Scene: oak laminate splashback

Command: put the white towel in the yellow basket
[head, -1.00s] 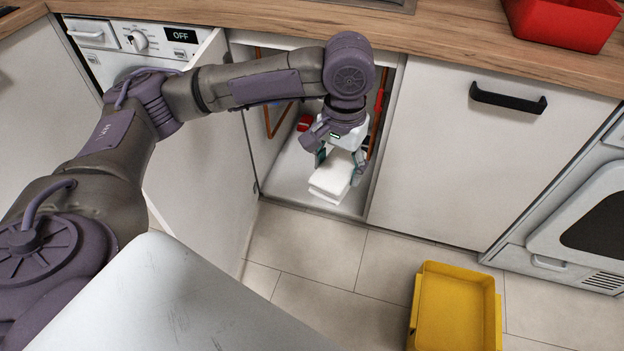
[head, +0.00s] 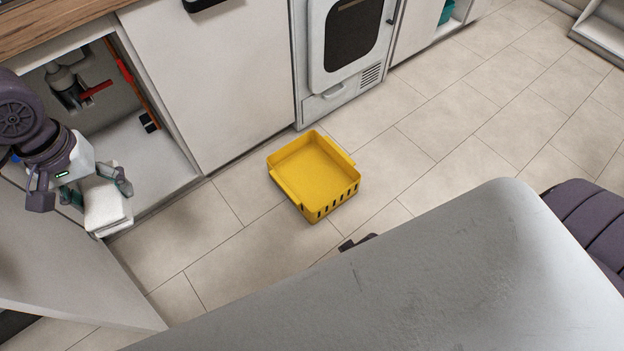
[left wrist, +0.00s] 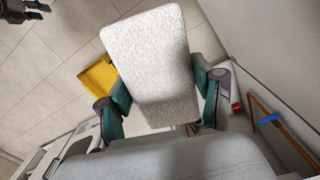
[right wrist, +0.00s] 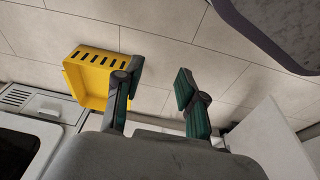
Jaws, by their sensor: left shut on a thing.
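The white towel (head: 106,207) is a folded block held in my left gripper (head: 92,190), in front of the open cupboard in the head view. The left wrist view shows the towel (left wrist: 155,65) between the two green-padded fingers of that gripper (left wrist: 160,98). The yellow basket (head: 312,172) stands on the floor in the middle of the head view, empty and well to the right of the towel. It also shows in the left wrist view (left wrist: 98,77) and in the right wrist view (right wrist: 90,82). My right gripper (right wrist: 160,88) is open and empty; its fingers stand apart.
The open cupboard (head: 150,165) has pipes and a red-handled valve (head: 95,90) inside. Its open door (head: 70,270) stands at the lower left. A white appliance (head: 345,50) stands behind the basket. The tiled floor (head: 470,100) right of the basket is clear.

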